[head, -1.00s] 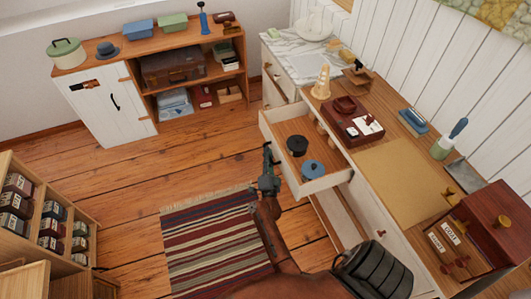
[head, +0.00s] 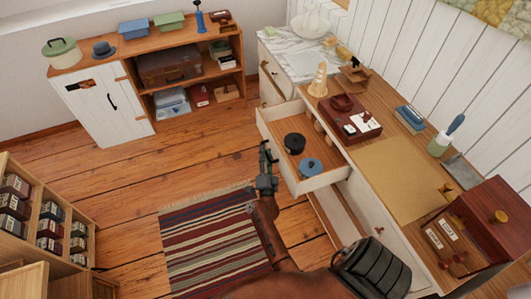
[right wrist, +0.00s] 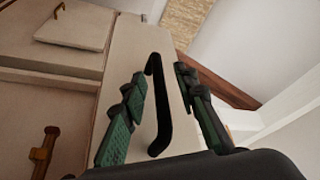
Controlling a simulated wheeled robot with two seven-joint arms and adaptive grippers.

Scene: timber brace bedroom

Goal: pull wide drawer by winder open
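The wide drawer (head: 322,183) stands pulled out from the long desk, with its pale front toward the floor. A black pot (head: 294,143) and a blue lidded pot (head: 310,167) sit in it. My right gripper (head: 266,154) is just outside the drawer front. In the right wrist view, the black bar handle (right wrist: 158,105) on a pale panel lies between the two fingers of my right gripper (right wrist: 165,95). The fingers are apart, with a gap to the right of the handle; firm contact on both sides does not show. My left gripper is out of view.
A pale stepped cone (head: 319,80) and a red-brown box (head: 350,117) stand on the desk (head: 385,175) behind the drawer. A striped rug (head: 212,240) lies on the floor. A shelf unit (head: 50,215) is at left. Open floor lies left of the drawer.

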